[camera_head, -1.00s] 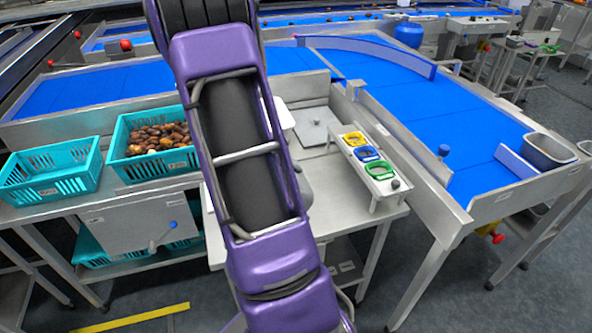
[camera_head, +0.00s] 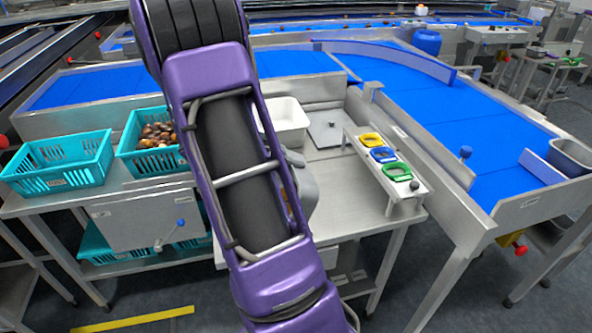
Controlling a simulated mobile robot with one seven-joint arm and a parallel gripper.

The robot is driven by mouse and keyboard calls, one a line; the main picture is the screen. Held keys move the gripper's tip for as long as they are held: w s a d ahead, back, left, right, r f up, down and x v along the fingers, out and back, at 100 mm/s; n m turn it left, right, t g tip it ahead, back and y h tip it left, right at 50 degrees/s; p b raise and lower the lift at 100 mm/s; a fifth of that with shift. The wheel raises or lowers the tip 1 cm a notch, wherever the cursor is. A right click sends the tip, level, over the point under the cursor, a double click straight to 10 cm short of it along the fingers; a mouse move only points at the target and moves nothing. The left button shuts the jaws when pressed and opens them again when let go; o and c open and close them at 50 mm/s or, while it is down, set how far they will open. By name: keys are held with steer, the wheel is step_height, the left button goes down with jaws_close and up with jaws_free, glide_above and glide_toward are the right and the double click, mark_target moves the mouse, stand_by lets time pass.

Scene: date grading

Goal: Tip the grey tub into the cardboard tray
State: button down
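My purple arm crosses the middle of the head view and covers part of the steel bench. My gripper is not in view. A rounded grey shape (camera_head: 304,186) shows just right of the arm, over the bench; it is mostly hidden and I cannot tell whether it is the grey tub or part of my arm. A dark grey tub (camera_head: 571,157) stands at the right edge, by the end of the blue belt, cut off by the frame. I cannot make out a cardboard tray.
A white tub (camera_head: 288,118) is partly behind my arm. A rack with yellow, blue and green rings (camera_head: 408,186) stands on the bench's right side. A teal crate of dates (camera_head: 135,160) and an empty teal crate (camera_head: 58,172) stand left. A blue belt (camera_head: 440,120) runs behind.

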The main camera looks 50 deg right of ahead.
steer(key=shift+w+a+f+g+h+b, duration=0.1)
steer(key=shift+w+a+g+h+b, duration=0.2)
steer(key=shift+b, duration=0.4)
steer(key=w+a+f+g+h, duration=0.3)
steer(key=w+a+g+h, duration=0.2)
steer(key=a+h, duration=0.4)
steer(key=shift+w+a+f+g+h+b, duration=0.4)
steer(key=shift+w+a, duration=0.45)
steer(key=shift+a, duration=0.25)
steer(key=shift+r, duration=0.15)
stand_by(1.1)
step_height(320, 180, up, 5)
steer(key=p, duration=0.4)
steer(key=shift+a, duration=0.1)
